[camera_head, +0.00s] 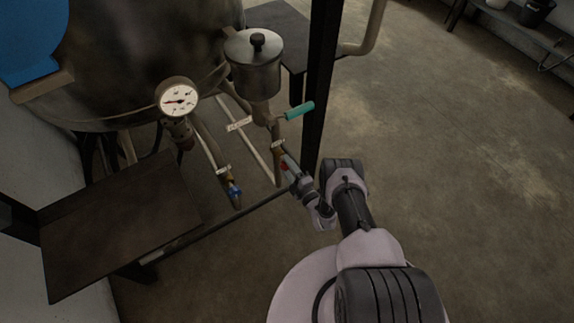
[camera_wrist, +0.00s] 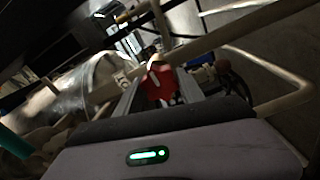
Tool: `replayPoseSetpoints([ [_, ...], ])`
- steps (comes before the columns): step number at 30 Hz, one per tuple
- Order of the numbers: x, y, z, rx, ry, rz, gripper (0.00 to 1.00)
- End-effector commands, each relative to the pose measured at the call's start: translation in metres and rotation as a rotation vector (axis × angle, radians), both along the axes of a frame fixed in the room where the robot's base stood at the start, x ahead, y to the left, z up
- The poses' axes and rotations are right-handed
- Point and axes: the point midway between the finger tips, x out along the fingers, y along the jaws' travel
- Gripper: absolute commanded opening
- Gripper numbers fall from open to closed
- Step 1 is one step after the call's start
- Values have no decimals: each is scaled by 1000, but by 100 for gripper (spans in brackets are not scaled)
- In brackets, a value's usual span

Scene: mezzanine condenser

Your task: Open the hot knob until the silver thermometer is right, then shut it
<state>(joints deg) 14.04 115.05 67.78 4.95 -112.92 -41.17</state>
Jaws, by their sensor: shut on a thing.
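The red knob (camera_head: 284,166) sits low on a pipe below the small lidded metal pot. My gripper (camera_head: 290,172) is at it. In the wrist view the red knob (camera_wrist: 159,82) lies between the two fingers of my gripper (camera_wrist: 160,88), which is shut on it. The round thermometer (camera_head: 178,97) has a white face, a metal rim and a reddish needle; its marks are too small to read. A blue knob (camera_head: 234,190) is on the neighbouring pipe to the left, and a blue part (camera_wrist: 203,61) shows right of the red knob in the wrist view.
A green lever handle (camera_head: 299,110) sticks out above my gripper. A black post (camera_head: 321,85) stands close to my arm. A large metal vessel (camera_head: 125,50) and a dark table (camera_head: 115,220) fill the left. The concrete floor (camera_head: 450,150) at right is clear.

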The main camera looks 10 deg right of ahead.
Motion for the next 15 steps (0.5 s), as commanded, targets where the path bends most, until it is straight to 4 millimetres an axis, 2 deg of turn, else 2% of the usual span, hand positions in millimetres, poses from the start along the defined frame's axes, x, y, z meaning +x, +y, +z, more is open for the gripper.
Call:
replayPoseSetpoints([
  [6, -1, 0, -1, -135, -41, -1, 5],
  [15, -1, 0, -1, -243, -78, -2, 5],
])
